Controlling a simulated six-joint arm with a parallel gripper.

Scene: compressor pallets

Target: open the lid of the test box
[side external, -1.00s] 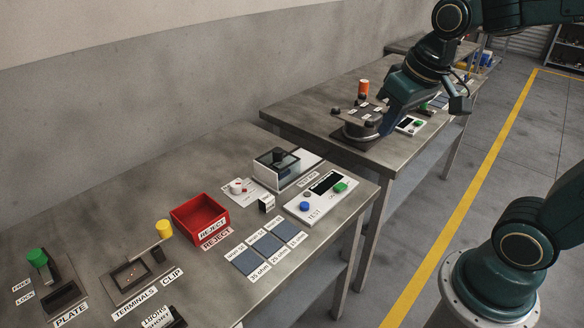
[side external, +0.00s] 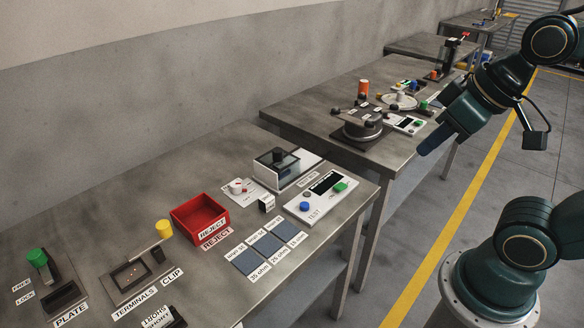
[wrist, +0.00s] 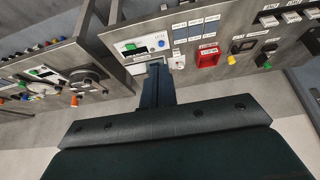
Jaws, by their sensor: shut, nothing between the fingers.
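The test box (side external: 290,171) is a white box on the near table, with a dark see-through lid (side external: 277,160) that lies shut and carries a black knob (side external: 279,154). In the wrist view, a white part that looks like the box (wrist: 141,59) shows beside my fingers, which hide much of it. My gripper (side external: 426,149) is shut and empty. It hangs in the air at the right edge of the second table, well to the right of the box and apart from it.
The test panel (side external: 320,197) with blue and green buttons stands in front of the box. A white plate with a round knob (side external: 237,187) and a red reject bin (side external: 200,217) lie left. A round dark fixture (side external: 361,126) stands on the second table.

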